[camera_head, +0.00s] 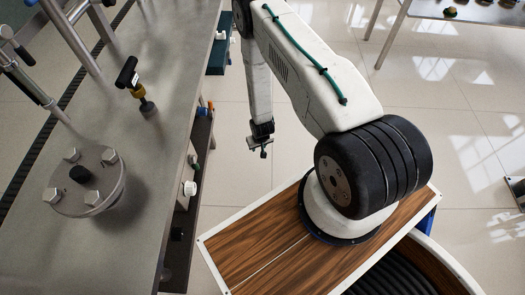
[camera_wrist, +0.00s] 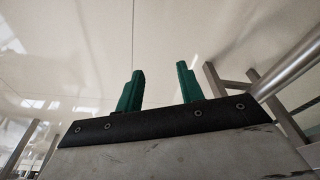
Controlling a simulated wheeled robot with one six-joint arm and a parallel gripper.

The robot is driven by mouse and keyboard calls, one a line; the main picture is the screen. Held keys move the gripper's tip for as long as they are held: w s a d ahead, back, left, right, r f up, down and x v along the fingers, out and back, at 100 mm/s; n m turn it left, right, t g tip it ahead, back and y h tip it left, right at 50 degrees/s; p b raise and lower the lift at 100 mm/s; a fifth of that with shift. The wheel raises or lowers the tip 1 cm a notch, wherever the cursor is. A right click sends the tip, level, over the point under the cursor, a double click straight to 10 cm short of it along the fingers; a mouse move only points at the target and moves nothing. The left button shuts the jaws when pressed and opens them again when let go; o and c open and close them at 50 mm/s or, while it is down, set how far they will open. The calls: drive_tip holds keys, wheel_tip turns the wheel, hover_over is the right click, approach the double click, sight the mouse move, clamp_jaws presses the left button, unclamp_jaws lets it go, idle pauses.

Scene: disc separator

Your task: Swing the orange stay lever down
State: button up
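My gripper hangs over the open floor to the right of the grey bench in the head view (camera_head: 262,146). In the wrist view its two green fingers stand well apart with nothing between them (camera_wrist: 160,70). I cannot clearly make out an orange stay lever. A small orange part (camera_head: 201,111) shows at the bench's right side in the head view, too small to identify. A black T-shaped handle with an orange-yellow collar (camera_head: 137,91) stands on the bench top. My gripper is apart from both, to their right. The wrist view shows neither.
A grey bench (camera_head: 160,165) fills the left, with a round bolted flange (camera_head: 98,205) and metal tubes on top. A lower shelf (camera_head: 183,235) with small parts runs along its right side. Another table (camera_head: 480,14) stands at the upper right. Open tiled floor lies between.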

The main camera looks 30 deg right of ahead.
drive_tip(key=s+g, duration=0.1)
drive_tip(key=s+r+m+g, duration=0.1)
drive_tip(key=s, duration=0.1)
drive_tip(key=s+a+m+g, duration=0.1)
drive_tip(key=shift+s+r+g+y, duration=0.3)
drive_tip(key=shift+s+r+y, duration=0.05)
drive_tip(key=shift+s+y, duration=0.05)
drive_tip(key=shift+d, duration=0.1)
